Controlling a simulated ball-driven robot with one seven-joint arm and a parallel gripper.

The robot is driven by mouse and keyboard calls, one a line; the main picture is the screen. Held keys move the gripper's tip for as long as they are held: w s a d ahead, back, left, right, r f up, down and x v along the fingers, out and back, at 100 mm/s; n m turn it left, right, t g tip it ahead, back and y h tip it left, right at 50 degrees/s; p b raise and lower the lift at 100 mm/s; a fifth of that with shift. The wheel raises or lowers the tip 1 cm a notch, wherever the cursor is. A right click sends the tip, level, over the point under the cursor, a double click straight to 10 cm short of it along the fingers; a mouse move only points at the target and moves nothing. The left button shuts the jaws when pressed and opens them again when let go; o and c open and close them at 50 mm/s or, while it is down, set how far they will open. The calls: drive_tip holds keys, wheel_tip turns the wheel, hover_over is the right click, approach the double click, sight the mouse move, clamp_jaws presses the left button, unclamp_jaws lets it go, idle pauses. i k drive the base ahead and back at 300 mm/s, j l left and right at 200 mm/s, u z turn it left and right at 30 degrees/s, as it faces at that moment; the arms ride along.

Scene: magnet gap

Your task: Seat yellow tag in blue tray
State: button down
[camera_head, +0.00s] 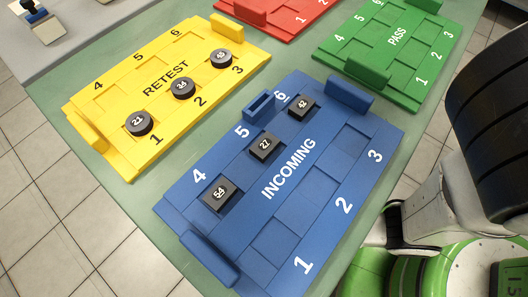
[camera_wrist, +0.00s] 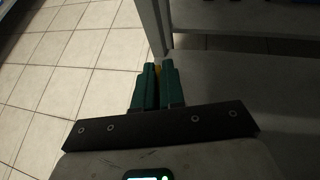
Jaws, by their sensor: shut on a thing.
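The blue tray (camera_head: 322,181) marked INCOMING lies on the green table in the head view. Black blocks 54 (camera_head: 219,194), 27 (camera_head: 265,146) and 42 (camera_head: 301,105) sit in its places 4, 5 and 6. A small raised blue holder (camera_head: 258,105) with a dark slot stands on its upper left edge, between 5 and 6, and looks empty. In the wrist view my gripper (camera_wrist: 156,68) is shut on the yellow tag (camera_wrist: 158,68). Only a thin yellow sliver shows between the green fingers. My gripper does not show in the head view.
A yellow RETEST tray (camera_head: 115,109) with three round black pucks lies to the left. A red tray (camera_head: 273,26) and a green PASS tray (camera_head: 376,57) lie behind. The wrist view shows tiled floor (camera_wrist: 60,75) and a grey upright (camera_wrist: 153,30), away from the trays.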

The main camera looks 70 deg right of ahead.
sight(256, 112)
drive_tip(key=k, duration=1.5)
